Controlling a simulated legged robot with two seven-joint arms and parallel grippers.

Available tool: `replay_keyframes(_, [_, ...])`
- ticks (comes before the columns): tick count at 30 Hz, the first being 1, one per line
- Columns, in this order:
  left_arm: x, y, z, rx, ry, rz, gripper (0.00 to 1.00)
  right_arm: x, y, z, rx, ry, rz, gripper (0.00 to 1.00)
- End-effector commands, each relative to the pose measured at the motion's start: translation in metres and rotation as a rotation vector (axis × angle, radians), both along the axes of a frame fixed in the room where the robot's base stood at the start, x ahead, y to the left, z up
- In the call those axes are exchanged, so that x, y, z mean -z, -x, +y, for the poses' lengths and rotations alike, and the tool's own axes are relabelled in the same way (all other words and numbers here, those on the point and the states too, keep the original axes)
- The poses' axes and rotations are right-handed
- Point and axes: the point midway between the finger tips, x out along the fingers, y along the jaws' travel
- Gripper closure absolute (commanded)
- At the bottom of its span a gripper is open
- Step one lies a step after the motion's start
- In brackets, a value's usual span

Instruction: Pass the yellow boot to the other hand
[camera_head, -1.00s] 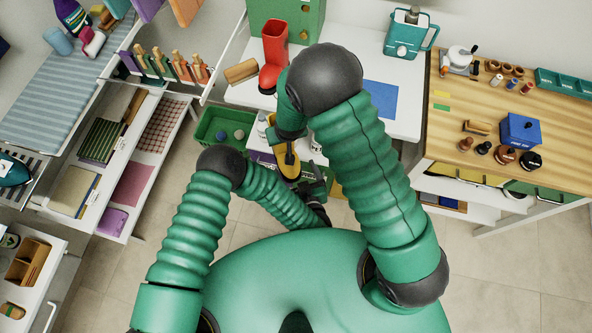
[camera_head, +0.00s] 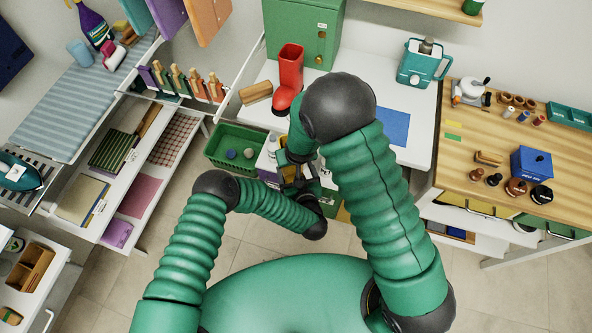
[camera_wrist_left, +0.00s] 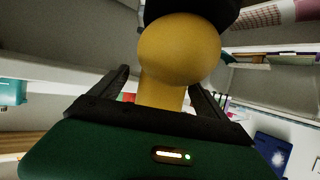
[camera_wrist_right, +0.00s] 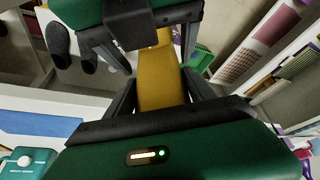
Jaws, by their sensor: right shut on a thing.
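The yellow boot shows in the right wrist view (camera_wrist_right: 160,88), its shaft between the fingers of my right gripper (camera_wrist_right: 160,92), which is shut on it. The boot's rounded yellow toe and black sole fill the top of the left wrist view (camera_wrist_left: 178,50). My left gripper (camera_wrist_left: 160,95) is open, its fingers on either side of the boot's narrower yellow part, with a visible gap at the left finger. In the head view both grippers meet below the white table's front edge, and my arms hide the boot there.
A red boot (camera_head: 289,80) stands on the white table (camera_head: 350,85) near a wooden block (camera_head: 256,92) and a blue mat (camera_head: 386,124). A white bottle (camera_head: 271,148) stands close to my right wrist.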

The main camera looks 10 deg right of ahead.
Motion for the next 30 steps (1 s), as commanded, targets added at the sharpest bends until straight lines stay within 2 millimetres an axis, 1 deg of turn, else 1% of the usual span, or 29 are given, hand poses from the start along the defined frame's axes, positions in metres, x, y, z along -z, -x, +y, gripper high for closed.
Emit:
replay_keyframes(1, [-0.0002,-0.0001,0.0001,0.0,0.0,0.0,0.23,-0.0004,-0.0004,0.0001,0.0,0.0,-0.001,1.0])
replay_keyframes(2, [-0.0002,-0.0001,0.0001,0.0,0.0,0.0,0.27,-0.0004,-0.0004,0.0,0.0,0.0,-0.001,1.0])
replay_keyframes(15, [-0.0007,0.0007,-0.002,0.003,0.002,0.0,0.84,-0.0005,-0.0003,0.002,-0.003,-0.002,-0.001,1.0])
replay_keyframes(17, [-0.0009,0.0008,-0.0023,0.004,0.003,0.0,0.91,-0.0005,-0.0003,0.0024,-0.004,-0.003,-0.001,1.0])
replay_keyframes(18, [-0.0015,0.0005,-0.0027,0.005,0.004,-0.002,0.91,-0.0005,-0.0003,0.0027,-0.004,-0.003,-0.001,0.31])
replay_keyframes(23, [-0.0015,0.0004,-0.0022,0.004,0.003,-0.002,0.91,-0.0005,-0.0003,0.0021,-0.004,-0.002,-0.001,0.11])
replay_keyframes(30, [-0.0011,0.0,-0.0009,0.001,0.001,-0.002,0.91,-0.0002,-0.0001,0.0006,-0.001,-0.001,0.0,0.11])
